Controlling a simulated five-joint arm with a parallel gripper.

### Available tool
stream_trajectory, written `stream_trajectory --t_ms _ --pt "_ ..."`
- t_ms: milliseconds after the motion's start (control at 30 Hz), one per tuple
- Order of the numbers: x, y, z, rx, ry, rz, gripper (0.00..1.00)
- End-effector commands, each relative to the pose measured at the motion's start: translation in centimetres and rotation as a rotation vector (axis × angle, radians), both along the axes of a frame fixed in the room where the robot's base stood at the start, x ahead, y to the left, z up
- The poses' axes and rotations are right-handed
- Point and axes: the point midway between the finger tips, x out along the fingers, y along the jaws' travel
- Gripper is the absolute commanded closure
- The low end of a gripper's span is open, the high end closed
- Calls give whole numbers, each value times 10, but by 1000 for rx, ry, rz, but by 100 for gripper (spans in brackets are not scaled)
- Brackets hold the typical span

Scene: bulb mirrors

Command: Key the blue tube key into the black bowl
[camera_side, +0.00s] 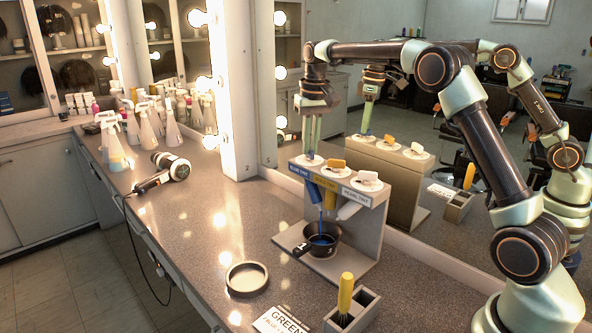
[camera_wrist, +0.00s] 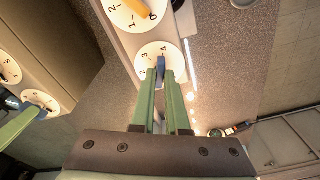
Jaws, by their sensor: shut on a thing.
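My gripper (camera_side: 312,150) points down over the left dial of the grey dispenser stand (camera_side: 360,215). In the wrist view its green fingers are shut on the blue tube key (camera_wrist: 161,68), which stands on a white numbered dial (camera_wrist: 150,54). In the side view the fingers mostly hide the key. Below the stand's top, the blue tube (camera_side: 313,193) hangs with its nozzle down. A thin blue strand (camera_side: 321,226) runs from it into the black bowl (camera_side: 328,252), where some blue shows. The bowl sits upright on the stand's base, handle to the left.
Yellow (camera_side: 337,163) and white (camera_side: 367,176) keys stand on the other dials. A grey holder with a yellow-handled brush (camera_side: 345,293), a shallow round dish (camera_side: 247,279) and a "GREEN" card (camera_side: 280,321) lie in front. A mirror is behind. A hair dryer (camera_side: 168,168) lies at left.

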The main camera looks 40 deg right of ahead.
Motion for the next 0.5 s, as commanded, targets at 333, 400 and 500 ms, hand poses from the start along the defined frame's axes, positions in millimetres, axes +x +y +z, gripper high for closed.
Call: stream_trajectory --t_ms 333,400,500 --pt "-1 0 0 0 4 3 62" --pt "-1 0 0 0 4 3 62" --pt "0 0 3 1 2 3 62"
